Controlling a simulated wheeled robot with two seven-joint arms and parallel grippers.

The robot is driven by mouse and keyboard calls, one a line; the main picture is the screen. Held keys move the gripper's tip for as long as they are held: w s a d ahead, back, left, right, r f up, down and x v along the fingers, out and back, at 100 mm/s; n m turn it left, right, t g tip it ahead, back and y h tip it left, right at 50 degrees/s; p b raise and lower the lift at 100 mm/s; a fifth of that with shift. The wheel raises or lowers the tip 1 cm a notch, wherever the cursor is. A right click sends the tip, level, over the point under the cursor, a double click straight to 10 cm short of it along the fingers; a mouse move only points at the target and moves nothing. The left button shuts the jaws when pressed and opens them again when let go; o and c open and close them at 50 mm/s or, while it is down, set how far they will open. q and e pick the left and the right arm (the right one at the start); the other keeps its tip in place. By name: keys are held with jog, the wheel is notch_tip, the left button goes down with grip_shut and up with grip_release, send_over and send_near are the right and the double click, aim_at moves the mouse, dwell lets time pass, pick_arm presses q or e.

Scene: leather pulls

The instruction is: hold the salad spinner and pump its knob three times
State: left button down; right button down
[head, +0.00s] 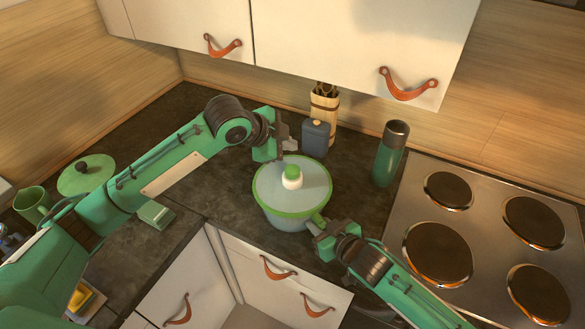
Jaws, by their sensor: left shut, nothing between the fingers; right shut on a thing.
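The salad spinner (275,188) stands upright on the dark counter in the middle of the head view. It has a pale lid with a green rim and a white knob with a green top (292,175). My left gripper (281,158) is shut and empty, just behind and above the knob; I cannot tell whether it touches it. My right gripper (318,229) is shut on the front right rim or side of the spinner. Its fingertips are partly hidden against the bowl.
A hob (480,240) is close on the right. A green bottle (390,155), a dark canister (316,137) and a utensil holder (325,105) stand behind the spinner. Cabinets with leather pulls (408,85) hang above. A green lid (86,175) and mug (33,204) are far left.

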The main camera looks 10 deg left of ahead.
aim_at(288, 171)
dwell(0.5)
pick_arm(q)
notch_tip(288, 171, up, 4)
jog(key=shift+f, duration=0.1)
dwell(0.4)
jog(key=shift+f, duration=4.4)
jog(key=shift+f, duration=0.1)
jog(key=shift+f, duration=0.3)
